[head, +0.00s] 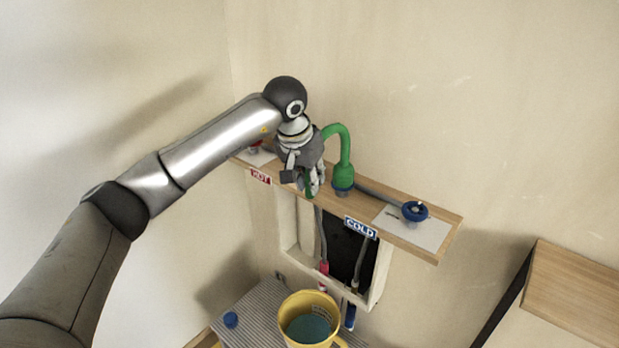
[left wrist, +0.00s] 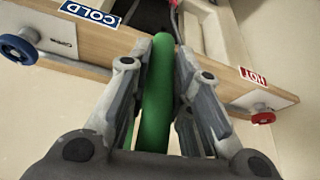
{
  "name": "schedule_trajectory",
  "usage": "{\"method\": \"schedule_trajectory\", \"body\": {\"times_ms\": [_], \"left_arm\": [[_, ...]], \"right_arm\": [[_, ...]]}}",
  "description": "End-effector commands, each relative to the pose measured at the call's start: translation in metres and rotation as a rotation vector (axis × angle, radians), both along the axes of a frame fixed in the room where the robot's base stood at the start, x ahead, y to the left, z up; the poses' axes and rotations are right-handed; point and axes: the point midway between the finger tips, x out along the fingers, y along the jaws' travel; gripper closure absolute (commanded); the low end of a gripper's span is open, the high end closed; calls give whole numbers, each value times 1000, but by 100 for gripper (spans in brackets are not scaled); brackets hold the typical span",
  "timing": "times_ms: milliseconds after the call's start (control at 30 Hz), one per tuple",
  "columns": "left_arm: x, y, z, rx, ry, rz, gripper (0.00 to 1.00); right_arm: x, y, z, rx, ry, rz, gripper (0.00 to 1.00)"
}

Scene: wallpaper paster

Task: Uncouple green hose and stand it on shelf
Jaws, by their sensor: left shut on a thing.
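The green hose (head: 344,150) arches above the wooden shelf (head: 447,225). Its wide green end (head: 343,176) points down at a blue fitting (head: 343,191) on the shelf and appears to meet it; I cannot tell whether it is coupled. My left gripper (head: 308,184) is shut on the hose, left of that end and close to the shelf's front edge. In the left wrist view the hose (left wrist: 158,95) runs between the two fingers (left wrist: 159,80). The gripper hides part of the hose in the head view. My right gripper is not in view.
A COLD label (head: 360,228) and blue valve wheel (head: 414,211) are at the shelf's right, a HOT label (head: 261,176) and red valve wheel (left wrist: 263,118) at its other end. Below are a wall opening with pipes and a yellow bucket (head: 307,308). A wooden-topped cabinet (head: 580,285) stands right.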

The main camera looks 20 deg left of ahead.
Motion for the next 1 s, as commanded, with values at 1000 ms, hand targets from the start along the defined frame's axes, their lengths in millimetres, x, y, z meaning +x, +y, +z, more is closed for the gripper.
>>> {"method": "schedule_trajectory", "body": {"times_ms": [1000], "left_arm": [[1,1,31,-2,-7,2,100]], "right_arm": [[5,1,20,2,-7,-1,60]]}}
